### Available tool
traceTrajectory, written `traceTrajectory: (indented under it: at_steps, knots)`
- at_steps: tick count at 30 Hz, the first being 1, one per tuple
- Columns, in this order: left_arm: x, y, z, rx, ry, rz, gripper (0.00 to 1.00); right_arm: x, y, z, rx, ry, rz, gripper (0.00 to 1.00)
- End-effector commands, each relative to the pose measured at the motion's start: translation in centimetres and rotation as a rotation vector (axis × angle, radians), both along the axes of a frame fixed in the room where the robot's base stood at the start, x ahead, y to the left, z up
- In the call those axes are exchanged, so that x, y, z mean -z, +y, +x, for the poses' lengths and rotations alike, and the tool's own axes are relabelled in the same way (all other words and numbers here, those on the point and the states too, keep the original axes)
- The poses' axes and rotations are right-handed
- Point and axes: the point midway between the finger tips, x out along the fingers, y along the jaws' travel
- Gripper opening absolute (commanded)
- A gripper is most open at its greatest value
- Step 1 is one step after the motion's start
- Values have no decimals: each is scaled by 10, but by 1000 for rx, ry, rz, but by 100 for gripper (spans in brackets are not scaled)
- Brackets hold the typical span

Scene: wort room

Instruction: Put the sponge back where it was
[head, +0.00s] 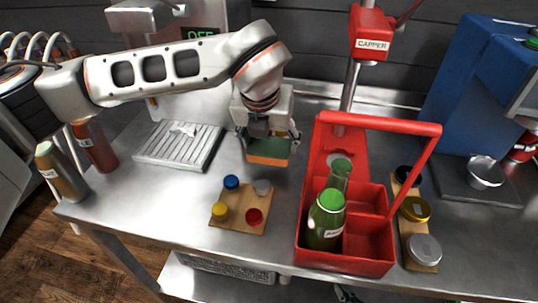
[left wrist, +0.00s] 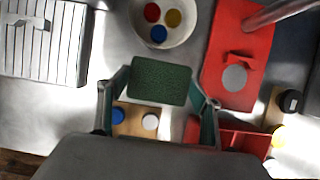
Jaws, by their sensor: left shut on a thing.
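The sponge (head: 268,158), green with an orange layer, is between the fingers of my left gripper (head: 268,146), near the middle of the steel table. In the left wrist view, the sponge (left wrist: 160,82) shows its green face, with a finger at each side of it. My left gripper is shut on it and appears to hold it above the table; the exact height is hard to tell. My right gripper is not in view.
A wooden board (head: 238,222) with coloured caps lies in front. A red carrier (head: 346,262) with green bottles stands right, before the red capper (head: 371,33). A ridged metal tray (head: 178,147) lies left. A bowl of caps (left wrist: 185,36) shows in the wrist view.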

Motion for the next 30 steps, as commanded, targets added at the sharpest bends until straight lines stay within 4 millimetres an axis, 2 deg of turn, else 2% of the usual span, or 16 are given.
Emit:
traceTrajectory:
  at_steps: [5,12,23,24,25,30]
  knots:
    - [12,0,-1,0,2,0,41,0,-1,0,1,1,-1,0]
    - [44,0,-1,-1,2,-1,41,3,-1,-1,1,4,-3,0]
    - [48,0,0,0,0,0,41,6,-1,-2,1,6,-4,0]
    - [47,0,0,0,0,0,75,5,-1,-1,1,6,-4,0]
    - [47,0,0,0,0,0,81,5,-1,-1,1,6,-4,0]
    - [46,0,0,0,0,0,81,4,-2,-1,0,5,-4,0]
